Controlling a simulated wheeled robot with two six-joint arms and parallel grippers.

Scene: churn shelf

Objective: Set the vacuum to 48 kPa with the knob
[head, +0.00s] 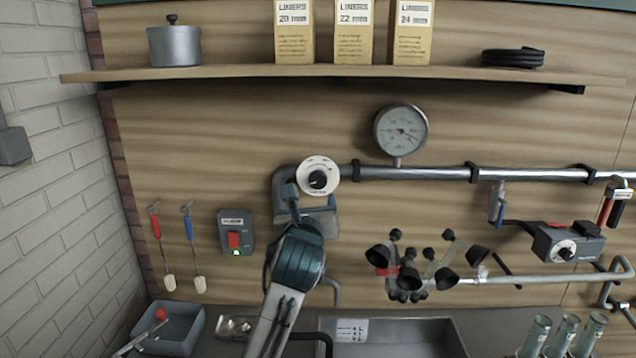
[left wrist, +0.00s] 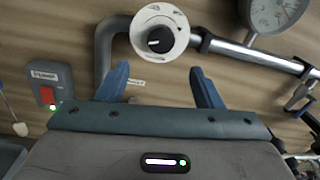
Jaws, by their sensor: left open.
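The vacuum knob is a black knob (head: 318,180) on a round white dial plate (head: 308,166) at the left end of the wall pipe. It also shows at the top of the left wrist view (left wrist: 159,39). The vacuum gauge (head: 401,130) sits on the pipe to the right, its needle pointing to the lower right; its figures are too small to read. My left gripper (head: 308,196) is open just below the dial. In the left wrist view its two blue fingers (left wrist: 160,84) are spread, with nothing between them, apart from the knob. My right gripper is not in view.
A grey switch box (head: 236,232) with a red rocker and green light is left of my arm. The steel pipe (head: 440,173) runs right. A milking cluster (head: 410,270) hangs right of my gripper, above the sink (head: 450,338). A shelf (head: 240,73) spans above.

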